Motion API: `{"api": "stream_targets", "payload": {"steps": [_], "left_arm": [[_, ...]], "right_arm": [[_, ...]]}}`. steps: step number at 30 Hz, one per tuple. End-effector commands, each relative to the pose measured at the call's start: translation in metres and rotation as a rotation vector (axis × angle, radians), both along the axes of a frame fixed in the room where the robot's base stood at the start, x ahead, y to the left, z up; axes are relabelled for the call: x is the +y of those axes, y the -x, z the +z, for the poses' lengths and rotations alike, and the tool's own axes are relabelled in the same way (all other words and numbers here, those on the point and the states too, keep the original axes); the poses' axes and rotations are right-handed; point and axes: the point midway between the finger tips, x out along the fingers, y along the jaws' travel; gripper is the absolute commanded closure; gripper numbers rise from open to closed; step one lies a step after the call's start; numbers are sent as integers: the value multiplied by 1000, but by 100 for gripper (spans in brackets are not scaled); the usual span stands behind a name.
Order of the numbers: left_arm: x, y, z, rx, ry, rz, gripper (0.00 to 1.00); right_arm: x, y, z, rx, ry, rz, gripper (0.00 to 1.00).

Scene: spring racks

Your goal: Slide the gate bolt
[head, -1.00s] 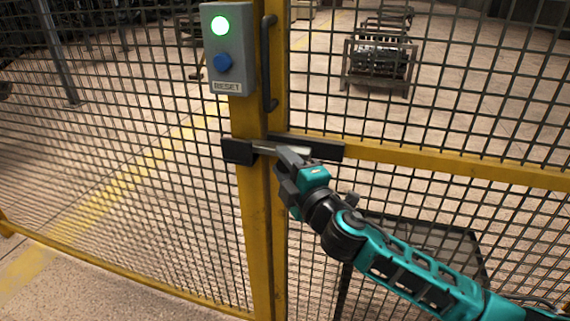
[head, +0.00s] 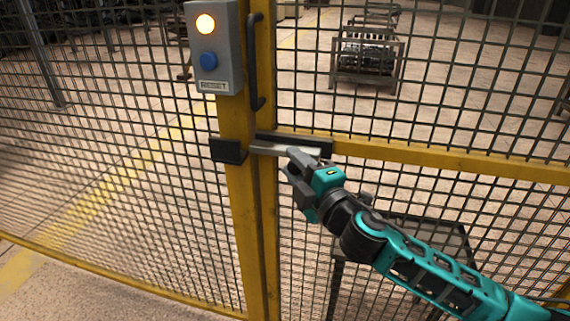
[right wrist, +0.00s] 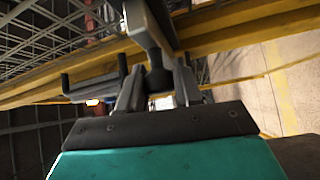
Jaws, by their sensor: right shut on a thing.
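The gate bolt (head: 270,150) is a grey metal bar lying level in a dark housing (head: 322,142) on the yellow gate rail. Its left end is close to the dark keeper block (head: 228,151) on the yellow post. I cannot tell whether its tip is still inside the keeper. My right gripper (head: 293,165) is shut on the bolt's handle, in front of the bar. In the right wrist view, the fingers of this gripper (right wrist: 158,88) are on either side of the dark handle (right wrist: 155,72), below the grey bar (right wrist: 143,22). My left gripper is not in view.
A grey control box (head: 214,48) with an amber lamp, blue button and RESET label is on the post. A dark vertical pull handle (head: 256,62) is beside it. Wire mesh fills both sides. A rack (head: 366,62) stands behind the fence.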

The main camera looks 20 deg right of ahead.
Motion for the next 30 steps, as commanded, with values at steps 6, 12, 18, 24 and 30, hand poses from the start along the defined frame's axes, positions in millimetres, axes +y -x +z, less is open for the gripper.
{"api": "stream_targets", "payload": {"steps": [6,12,18,24,30], "left_arm": [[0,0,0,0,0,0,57],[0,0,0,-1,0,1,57],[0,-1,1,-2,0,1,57],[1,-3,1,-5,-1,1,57],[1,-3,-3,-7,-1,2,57]], "right_arm": [[0,0,0,2,-2,-1,65],[0,0,0,1,-1,0,46],[0,0,0,0,0,0,42],[-1,5,-1,1,-1,0,42],[-5,31,-5,3,1,1,42]]}}
